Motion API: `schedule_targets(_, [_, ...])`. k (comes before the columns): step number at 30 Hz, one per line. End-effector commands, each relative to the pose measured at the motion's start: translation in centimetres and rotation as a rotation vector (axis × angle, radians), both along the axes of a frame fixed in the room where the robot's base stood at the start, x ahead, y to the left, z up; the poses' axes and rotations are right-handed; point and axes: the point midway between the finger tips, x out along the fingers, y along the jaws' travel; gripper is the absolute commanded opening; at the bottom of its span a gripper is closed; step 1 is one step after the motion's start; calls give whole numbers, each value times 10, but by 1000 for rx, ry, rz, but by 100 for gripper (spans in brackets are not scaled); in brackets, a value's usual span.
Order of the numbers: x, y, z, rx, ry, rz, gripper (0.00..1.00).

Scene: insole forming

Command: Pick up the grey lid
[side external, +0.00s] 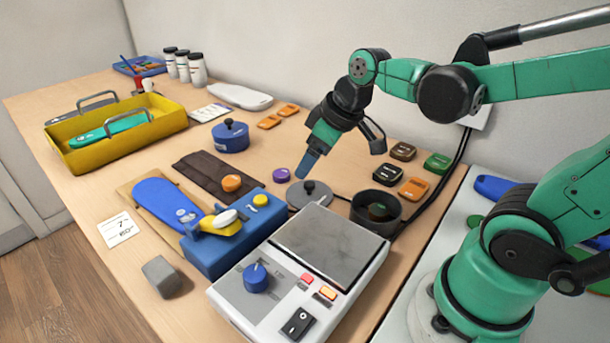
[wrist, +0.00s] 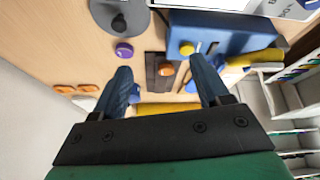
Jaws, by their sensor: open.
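The grey lid (side external: 320,195) is a round disc with a dark knob on top. It lies flat on the table just behind the white machine, beside a dark open pot. In the wrist view the grey lid (wrist: 130,12) shows at the top left, partly cut off by the frame edge. My gripper (side external: 307,168) is in the air above and slightly behind the lid, pointing down. In the wrist view my gripper (wrist: 162,68) has its two blue fingers spread with nothing held between them. The lid lies outside the fingers, up and left of them.
The dark open pot (side external: 365,222) stands right of the lid. The white machine (side external: 235,305) with a flat plate is in front. A purple puck (side external: 281,175) lies left of the lid, and a blue lidded pot (side external: 230,140) stands farther back. Orange pieces (side external: 268,122) lie behind.

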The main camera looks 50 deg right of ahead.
Motion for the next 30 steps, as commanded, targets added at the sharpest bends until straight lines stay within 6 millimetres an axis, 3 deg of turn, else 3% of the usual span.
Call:
schedule_targets(6, [26, -43, -27, 0, 97, 283, 69])
schedule_targets(13, [35, -72, -53, 25, 96, 506, 69])
schedule_targets(18, [37, -76, -63, 30, 89, 556, 69])
schedule_targets(30, [49, -63, -104, 26, 89, 556, 69])
